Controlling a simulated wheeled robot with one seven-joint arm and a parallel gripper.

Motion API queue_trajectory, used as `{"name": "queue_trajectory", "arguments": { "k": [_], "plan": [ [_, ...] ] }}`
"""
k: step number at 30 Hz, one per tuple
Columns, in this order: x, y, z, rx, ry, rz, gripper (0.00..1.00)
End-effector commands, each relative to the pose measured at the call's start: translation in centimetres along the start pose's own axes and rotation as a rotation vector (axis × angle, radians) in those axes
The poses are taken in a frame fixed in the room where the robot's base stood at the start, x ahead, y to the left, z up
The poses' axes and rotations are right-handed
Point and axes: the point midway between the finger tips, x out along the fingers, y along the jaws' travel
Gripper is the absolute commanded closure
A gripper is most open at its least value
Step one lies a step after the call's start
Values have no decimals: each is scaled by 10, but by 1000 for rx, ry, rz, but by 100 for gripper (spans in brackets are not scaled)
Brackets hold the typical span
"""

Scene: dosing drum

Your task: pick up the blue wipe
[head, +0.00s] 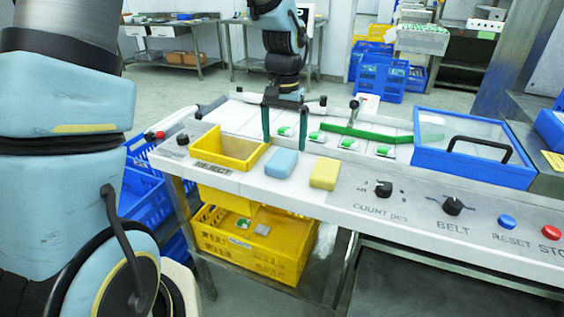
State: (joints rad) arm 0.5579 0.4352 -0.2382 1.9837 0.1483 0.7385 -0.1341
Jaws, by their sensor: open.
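The blue wipe (281,164) is a small light-blue block lying flat on the pale front ledge of the bench, right of the yellow reject bin. My gripper (284,142) points down with its two dark fingers spread apart and nothing held between them. In the picture it stands just behind and above the wipe. The fingertips look close to the wipe's far edge, but I cannot tell their exact height. The wipe is not covered.
A yellow block (325,173) lies close to the right of the wipe. The yellow reject bin (232,157) is on the left. Green-and-white packs (318,137) and a green bar (365,133) lie behind. A blue clear-lidded box (475,148) and control knobs (383,188) are to the right.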

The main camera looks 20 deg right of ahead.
Motion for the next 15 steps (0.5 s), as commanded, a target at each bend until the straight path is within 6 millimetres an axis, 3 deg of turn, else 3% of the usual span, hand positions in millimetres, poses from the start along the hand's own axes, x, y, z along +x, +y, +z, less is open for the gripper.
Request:
{"name": "queue_trajectory", "arguments": {
  "k": [9,15],
  "plan": [
    [41,-4,2,0,-4,0,0],
    [52,-4,2,0,-1,-1,0]
  ]
}}
